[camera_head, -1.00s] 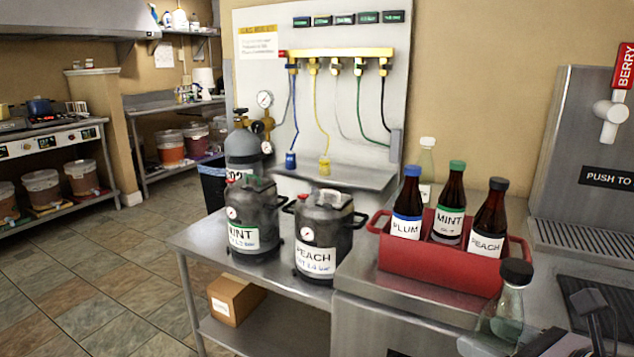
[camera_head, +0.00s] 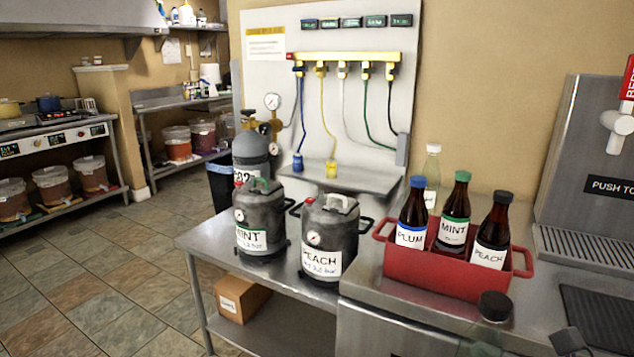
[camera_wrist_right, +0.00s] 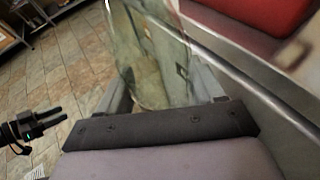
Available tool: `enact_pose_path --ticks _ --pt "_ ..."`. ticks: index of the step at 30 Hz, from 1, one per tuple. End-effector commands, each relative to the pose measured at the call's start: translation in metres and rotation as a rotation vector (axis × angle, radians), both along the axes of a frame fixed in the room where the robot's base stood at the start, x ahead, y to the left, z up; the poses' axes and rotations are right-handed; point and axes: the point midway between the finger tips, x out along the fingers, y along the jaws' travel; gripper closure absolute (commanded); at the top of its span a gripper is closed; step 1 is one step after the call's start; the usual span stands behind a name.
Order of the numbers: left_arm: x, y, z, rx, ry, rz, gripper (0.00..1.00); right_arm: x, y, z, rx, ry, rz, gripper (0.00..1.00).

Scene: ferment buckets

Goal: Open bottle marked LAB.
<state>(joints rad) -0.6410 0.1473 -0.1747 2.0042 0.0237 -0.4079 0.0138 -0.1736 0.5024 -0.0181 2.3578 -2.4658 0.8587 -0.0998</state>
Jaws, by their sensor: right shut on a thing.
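A clear glass bottle with a black cap (camera_head: 495,307) is at the bottom edge of the head view, in front of the red crate. Its lower part is cut off and no LAB lettering can be read. In the right wrist view the clear glass (camera_wrist_right: 155,60) stands between the fingers of my right gripper (camera_wrist_right: 165,95), which is shut on it. Only a dark bit of that gripper shows in the head view (camera_head: 568,342). My left gripper (camera_wrist_right: 58,118) shows at the left of the right wrist view, fingers slightly apart, empty, away from the bottle.
A red crate (camera_head: 440,273) holds brown PLUM, MINT and PEACH bottles on the steel counter. A clear bottle (camera_head: 432,170) stands behind it. MINT (camera_head: 260,215) and PEACH (camera_head: 328,235) kegs stand on the steel table. A tap unit (camera_head: 585,150) is at the right.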

Motion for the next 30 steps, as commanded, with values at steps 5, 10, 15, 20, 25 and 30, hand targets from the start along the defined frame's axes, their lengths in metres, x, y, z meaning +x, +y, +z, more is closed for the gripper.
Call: enact_pose_path --ticks 5,10,15,20,25,30 --pt "-0.002 0.006 0.032 0.015 -0.003 0.005 0.57 0.0 0.0 0.041 0.0 -0.002 0.0 0.88" --pt "-0.005 0.01 0.04 0.024 -0.001 0.011 0.57 0.0 0.0 0.055 0.0 -0.002 -0.001 0.88" --pt "-0.006 0.01 0.041 0.026 0.002 0.012 0.57 0.0 0.0 0.059 0.0 -0.002 -0.001 0.88" --pt "-0.006 0.01 0.039 0.026 0.002 0.012 0.57 0.0 0.001 0.058 -0.001 -0.003 0.004 0.88" --pt "-0.007 0.009 0.039 0.024 0.003 0.011 0.57 -0.001 0.019 0.056 -0.001 -0.005 0.081 0.88" --pt "-0.007 0.008 0.039 0.023 0.003 0.01 0.57 -0.006 0.056 0.051 -0.003 -0.004 0.251 0.88"
